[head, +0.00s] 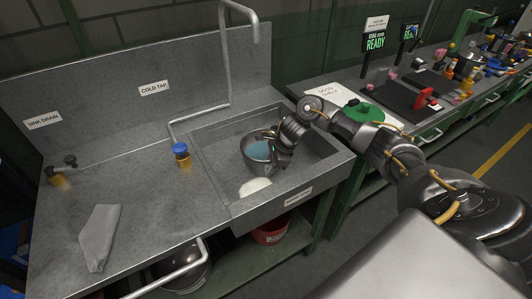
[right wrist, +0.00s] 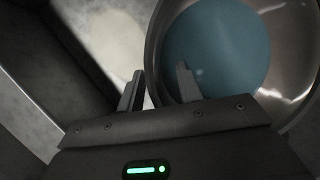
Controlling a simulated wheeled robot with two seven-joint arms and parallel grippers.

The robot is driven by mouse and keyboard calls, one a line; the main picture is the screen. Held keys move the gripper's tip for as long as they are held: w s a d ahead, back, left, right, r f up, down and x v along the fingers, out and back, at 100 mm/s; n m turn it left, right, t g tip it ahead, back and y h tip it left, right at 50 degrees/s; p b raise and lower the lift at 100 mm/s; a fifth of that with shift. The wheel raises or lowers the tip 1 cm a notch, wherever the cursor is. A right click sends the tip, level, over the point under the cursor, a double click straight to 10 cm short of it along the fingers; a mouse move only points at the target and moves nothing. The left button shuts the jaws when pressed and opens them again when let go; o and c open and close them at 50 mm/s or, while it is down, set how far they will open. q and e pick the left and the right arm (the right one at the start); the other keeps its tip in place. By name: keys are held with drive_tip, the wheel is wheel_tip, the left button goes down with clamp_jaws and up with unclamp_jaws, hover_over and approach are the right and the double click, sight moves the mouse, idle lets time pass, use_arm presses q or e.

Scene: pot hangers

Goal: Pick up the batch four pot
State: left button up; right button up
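A shiny metal pot (head: 262,165) with a flat blue surface inside sits in the sink basin (head: 211,167). No batch marking on it is legible. My right gripper (head: 274,150) reaches down to the pot's right rim. In the right wrist view, the pot (right wrist: 288,78) fills the upper right. The fingers of my right gripper (right wrist: 159,75) stand apart, one outside the pot and one over its inside, with the rim between them. A gap shows between the fingers, so no firm hold is visible. My left gripper is not in view.
A pale round patch (head: 255,187) lies on the basin floor by the pot. A tap pipe (head: 225,60) rises behind the basin. A blue-capped yellow container (head: 182,155) and a grey cloth (head: 100,237) are on the left counter. A green object (head: 363,112) lies right of the basin.

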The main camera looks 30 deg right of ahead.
clamp_jaws()
idle(1.4)
drive_tip(key=shift+w+r, duration=0.1)
drive_tip(key=shift+w, duration=0.05)
